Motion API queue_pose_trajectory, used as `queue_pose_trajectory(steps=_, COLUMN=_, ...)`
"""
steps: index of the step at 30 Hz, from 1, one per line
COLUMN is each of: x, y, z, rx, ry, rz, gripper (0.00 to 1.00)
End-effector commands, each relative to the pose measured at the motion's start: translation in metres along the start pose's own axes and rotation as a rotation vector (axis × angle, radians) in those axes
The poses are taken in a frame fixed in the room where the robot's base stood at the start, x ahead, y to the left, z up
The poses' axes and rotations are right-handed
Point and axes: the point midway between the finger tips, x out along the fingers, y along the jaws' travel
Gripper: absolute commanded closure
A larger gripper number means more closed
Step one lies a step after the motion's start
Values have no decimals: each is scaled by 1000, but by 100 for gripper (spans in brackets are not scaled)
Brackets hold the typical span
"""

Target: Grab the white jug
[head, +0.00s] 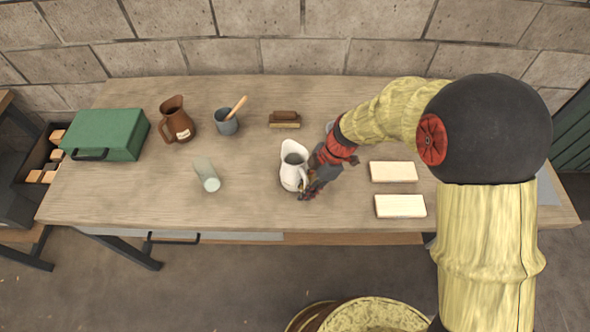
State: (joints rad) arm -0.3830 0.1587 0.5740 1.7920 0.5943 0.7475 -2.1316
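The white jug (290,168) stands upright near the middle of the wooden table. My gripper (305,188) is at the jug's lower right side, by its handle. The fingers are small, dark and partly hidden by the wrist, so I cannot tell whether they are around the handle or only beside it, or whether they touch it.
A glass (207,175) stands left of the jug. A brown jug (175,119), a grey cup (226,121) with a wooden handle in it, and a brush (285,119) are behind. A green box (107,134) sits far left. Two pale blocks (393,171) (400,206) lie right.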

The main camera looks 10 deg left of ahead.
Motion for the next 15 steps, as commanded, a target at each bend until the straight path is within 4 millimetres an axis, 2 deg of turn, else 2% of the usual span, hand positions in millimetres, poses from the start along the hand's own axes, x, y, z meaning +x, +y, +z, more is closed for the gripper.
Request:
queue_pose_trajectory(steps=2, x=0, y=0, z=0, rx=0, ry=0, rz=0, gripper=79)
queue_pose_trajectory(steps=13, x=-1, y=0, z=0, rx=0, ry=0, rz=0, gripper=100)
queue_pose_trajectory(steps=15, x=-1, y=0, z=0, rx=0, ry=0, rz=0, gripper=100)
